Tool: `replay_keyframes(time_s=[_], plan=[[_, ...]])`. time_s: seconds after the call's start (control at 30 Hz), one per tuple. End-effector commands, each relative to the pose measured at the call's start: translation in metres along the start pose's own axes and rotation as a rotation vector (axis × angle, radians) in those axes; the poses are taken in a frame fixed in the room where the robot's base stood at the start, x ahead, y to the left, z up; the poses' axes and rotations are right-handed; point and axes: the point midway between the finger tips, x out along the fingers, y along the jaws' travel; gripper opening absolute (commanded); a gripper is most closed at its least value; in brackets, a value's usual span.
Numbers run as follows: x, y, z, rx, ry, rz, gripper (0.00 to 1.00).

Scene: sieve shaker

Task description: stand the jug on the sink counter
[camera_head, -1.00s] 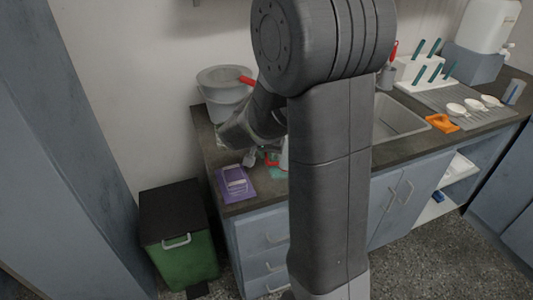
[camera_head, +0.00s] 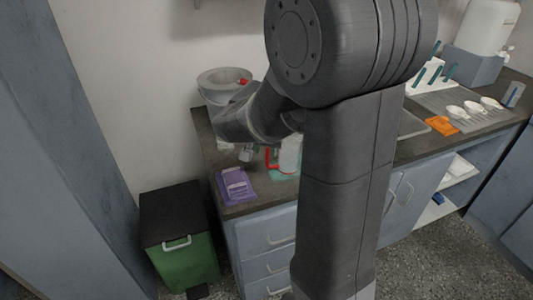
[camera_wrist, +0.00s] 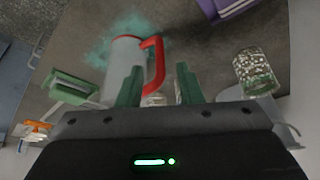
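The jug (camera_wrist: 120,68) has a pale grey-white body and a red handle. In the wrist view it stands on the dark counter (camera_wrist: 205,55), by a teal smear. In the head view the jug (camera_head: 290,155) shows beside my arm, partly hidden by it, with its red handle on the left. My gripper (camera_wrist: 160,72) is open, with green fingers. The handle lies between the fingertips in the wrist view; I cannot tell whether they touch it. The left finger overlaps the jug's edge. The sink (camera_head: 411,124) is mostly hidden behind my arm.
A glass jar (camera_wrist: 255,70) of granules is right of my gripper; a green-and-white item (camera_wrist: 72,88) is left.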

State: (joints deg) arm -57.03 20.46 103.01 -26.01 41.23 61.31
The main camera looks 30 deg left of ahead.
Motion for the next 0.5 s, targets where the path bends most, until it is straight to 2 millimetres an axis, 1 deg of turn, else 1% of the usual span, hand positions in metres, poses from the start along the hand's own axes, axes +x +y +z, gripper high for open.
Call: replay_keyframes(time_s=[0.03,0.1,0.23,0.3,0.4,0.5], plan=[[-0.013,-0.001,-0.001,0.0,0.004,-0.004,0.33],[-0.028,-0.001,-0.001,-0.002,0.004,-0.004,0.33],[-0.052,0.0,-0.001,0.0,0.002,-0.003,0.33],[-0.061,-0.001,-0.001,-0.001,0.002,-0.002,0.33],[-0.071,0.0,0.0,-0.001,0.002,-0.001,0.33],[-0.075,0.0,0.0,-0.001,0.001,0.0,0.33]])
